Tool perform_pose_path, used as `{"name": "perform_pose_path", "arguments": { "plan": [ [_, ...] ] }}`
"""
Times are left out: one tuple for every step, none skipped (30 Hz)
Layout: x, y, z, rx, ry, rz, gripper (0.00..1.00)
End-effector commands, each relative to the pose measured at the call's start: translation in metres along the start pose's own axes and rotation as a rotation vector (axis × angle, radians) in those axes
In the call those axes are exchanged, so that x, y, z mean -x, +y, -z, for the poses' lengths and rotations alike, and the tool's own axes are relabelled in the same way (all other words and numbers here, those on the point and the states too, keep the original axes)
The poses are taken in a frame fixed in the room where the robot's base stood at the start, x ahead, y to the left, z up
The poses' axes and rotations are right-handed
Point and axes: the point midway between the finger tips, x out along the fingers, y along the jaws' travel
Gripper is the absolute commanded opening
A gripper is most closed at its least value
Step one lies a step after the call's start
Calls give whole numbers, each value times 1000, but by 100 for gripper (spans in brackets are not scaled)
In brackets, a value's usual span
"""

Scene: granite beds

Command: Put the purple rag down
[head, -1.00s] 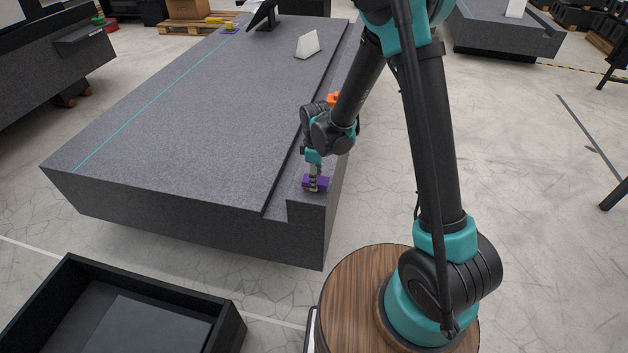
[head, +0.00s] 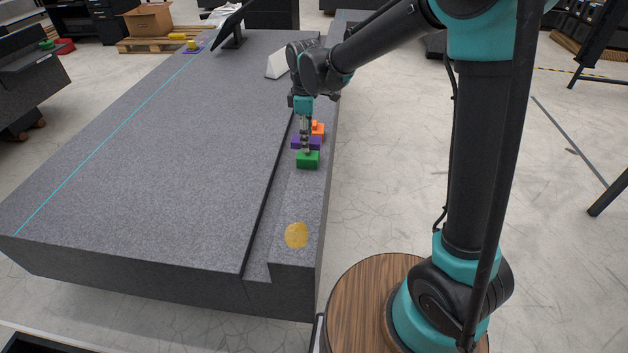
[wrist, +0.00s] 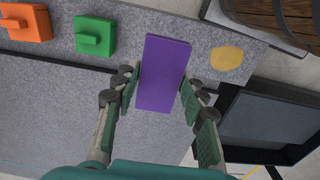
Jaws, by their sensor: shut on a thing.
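The purple rag (head: 299,142) is a flat rectangular pad. My gripper (head: 305,146) is shut on it, fingers pointing down. In the wrist view the rag (wrist: 163,73) lies between the two fingers of my gripper (wrist: 160,92). It appears held above the granite ledge, partly in front of the green and orange pieces in the head view. A yellow round patch (head: 296,235) is bare on the ledge nearer me; it also shows right of the rag in the wrist view (wrist: 226,56).
A green block (head: 308,160) and an orange block (head: 318,130) sit on the ledge of the granite bed (head: 150,150). A white wedge (head: 277,65) and a dark screen (head: 232,24) stand farther back. The near ledge around the yellow patch is clear.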

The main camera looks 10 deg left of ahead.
Motion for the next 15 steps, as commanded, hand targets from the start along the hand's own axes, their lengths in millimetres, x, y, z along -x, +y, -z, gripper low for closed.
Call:
{"name": "perform_pose_path", "arguments": {
  "plan": [
    [-2, 0, 1, 2, 0, 0, 0],
    [-5, 0, 1, 2, 0, 0, 0],
    [-11, 0, 1, 3, 0, 0, 0],
    [-17, 0, 1, 3, 0, 0, 0],
    [-24, 0, 1, 3, 0, 0, 0],
    [-34, 0, 1, 2, 0, 0, 0],
    [-41, 0, 1, 2, 0, 0, 0],
    [-49, 0, 1, 2, 0, 0, 0],
    [-58, 0, 1, 2, 0, 0, 0],
    [-66, 0, 1, 2, 0, 0, 0],
    [-73, 0, 1, 2, 0, 0, 0],
    [-83, 0, 1, 2, 0, 0, 0],
    [-91, 0, 1, 2, 0, 0, 0],
    [-98, 0, 1, 2, 0, 0, 0],
    [-108, 0, 1, 2, 0, 0, 0]
  ]
}}
